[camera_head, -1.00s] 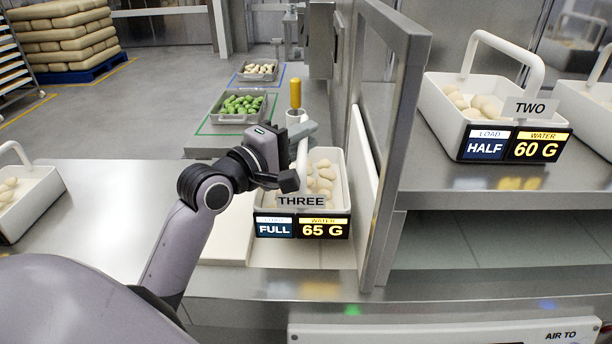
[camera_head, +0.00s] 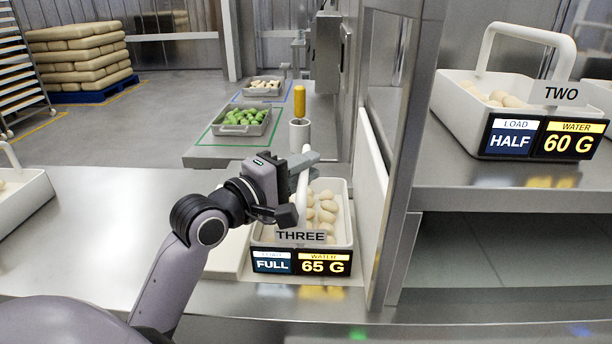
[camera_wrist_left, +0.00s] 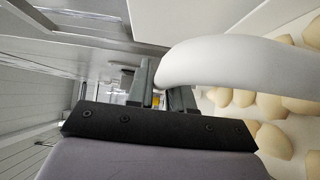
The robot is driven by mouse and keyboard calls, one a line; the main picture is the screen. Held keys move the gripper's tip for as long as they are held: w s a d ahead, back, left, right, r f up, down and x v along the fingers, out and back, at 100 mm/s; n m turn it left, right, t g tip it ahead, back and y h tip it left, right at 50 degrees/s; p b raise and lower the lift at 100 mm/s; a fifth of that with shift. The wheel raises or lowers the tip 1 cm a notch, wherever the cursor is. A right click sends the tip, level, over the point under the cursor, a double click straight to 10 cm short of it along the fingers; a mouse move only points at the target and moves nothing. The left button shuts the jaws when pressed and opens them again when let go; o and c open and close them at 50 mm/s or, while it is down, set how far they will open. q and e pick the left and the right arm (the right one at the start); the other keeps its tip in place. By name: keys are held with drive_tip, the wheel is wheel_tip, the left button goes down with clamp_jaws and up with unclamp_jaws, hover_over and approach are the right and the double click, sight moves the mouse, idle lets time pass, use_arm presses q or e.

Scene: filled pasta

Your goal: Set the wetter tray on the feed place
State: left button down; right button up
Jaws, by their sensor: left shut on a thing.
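Tray THREE (camera_head: 342,240) is white with an arched handle and holds pale pasta pieces. Its front signs read load FULL and water 65 G. My left gripper (camera_head: 299,184) is shut on its handle, which also shows between the fingers' side and the pasta in the left wrist view (camera_wrist_left: 235,65). The tray is upright over a pale board (camera_head: 229,256) beside a metal post; I cannot tell whether it touches the board. Tray TWO (camera_head: 455,100), signed HALF and 60 G, stands on the right shelf. My right gripper is out of view.
A metal post and panel (camera_head: 405,150) stand close to the right of tray THREE. Another white tray (camera_head: 30,200) is at the left edge. Behind are a grey tray of green pieces (camera_head: 240,130) and a yellow-handled tool (camera_head: 299,100). The left counter (camera_head: 110,230) has clear room.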

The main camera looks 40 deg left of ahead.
use_arm(q)
drive_tip(key=c, duration=1)
unclamp_jaws()
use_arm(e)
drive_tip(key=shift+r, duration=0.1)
use_arm(q)
drive_tip(key=shift+s+a, duration=0.1)
drive_tip(key=shift+s, duration=0.4)
drive_tip(key=shift+s+a+p, duration=0.35)
drive_tip(key=shift+s+p, duration=0.65)
drive_tip(key=shift+s, duration=0.8)
drive_tip(key=shift+s+a+p, duration=0.3)
drive_tip(key=shift+s+p, duration=0.65)
drive_tip(key=shift+s, duration=0.85)
drive_tip(key=shift+s+a+p, duration=0.35)
drive_tip(key=shift+s+p, duration=0.65)
drive_tip(key=shift+s, duration=0.8)
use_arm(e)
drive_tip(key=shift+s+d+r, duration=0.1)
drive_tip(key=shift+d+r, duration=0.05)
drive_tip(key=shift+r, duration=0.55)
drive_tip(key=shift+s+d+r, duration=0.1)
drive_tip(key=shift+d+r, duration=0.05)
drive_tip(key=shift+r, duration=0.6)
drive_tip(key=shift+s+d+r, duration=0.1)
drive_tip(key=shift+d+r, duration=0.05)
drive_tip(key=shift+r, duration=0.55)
